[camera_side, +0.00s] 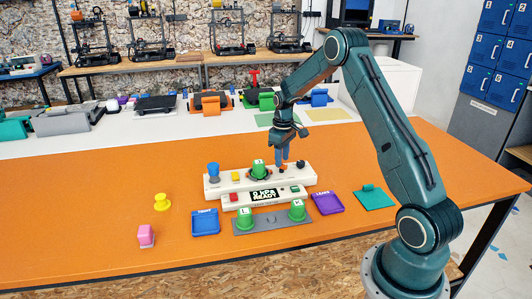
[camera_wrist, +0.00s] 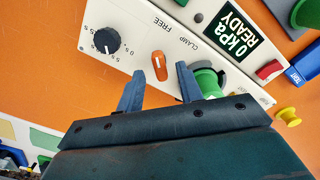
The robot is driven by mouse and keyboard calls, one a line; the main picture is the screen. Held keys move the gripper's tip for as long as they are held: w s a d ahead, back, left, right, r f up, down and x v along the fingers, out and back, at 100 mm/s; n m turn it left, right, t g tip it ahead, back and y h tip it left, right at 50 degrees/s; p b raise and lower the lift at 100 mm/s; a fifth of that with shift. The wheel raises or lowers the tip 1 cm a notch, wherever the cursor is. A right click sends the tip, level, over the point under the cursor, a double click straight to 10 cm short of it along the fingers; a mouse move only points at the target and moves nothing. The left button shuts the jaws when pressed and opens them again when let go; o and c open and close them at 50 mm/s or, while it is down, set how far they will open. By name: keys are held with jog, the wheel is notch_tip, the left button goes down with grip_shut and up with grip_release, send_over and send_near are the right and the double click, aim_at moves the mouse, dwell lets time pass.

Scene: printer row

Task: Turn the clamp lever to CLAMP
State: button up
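The clamp lever (camera_wrist: 160,66) is a small orange knob with a white mark on the white fixture panel (camera_wrist: 141,42). Printed words FREE and CLAMP are close by; I cannot tell which one it points to. My gripper (camera_wrist: 159,68) is open, and the lever shows between its spread fingertips with gaps on both sides. Whether the tips are level with the lever is unclear. In the side view my gripper (camera_side: 283,164) points down over the right part of the white fixture (camera_side: 213,190) and hides the lever.
A green part (camera_side: 259,168) sits on the fixture, close to one finger in the wrist view (camera_wrist: 208,80). A black dial (camera_wrist: 107,40) is on the other side. The display (camera_side: 264,195) reads 0 kPa READY. Blue (camera_side: 205,223) and purple (camera_side: 327,203) trays lie in front.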

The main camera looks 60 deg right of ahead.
jog(key=shift+f, duration=0.8)
grip_shut()
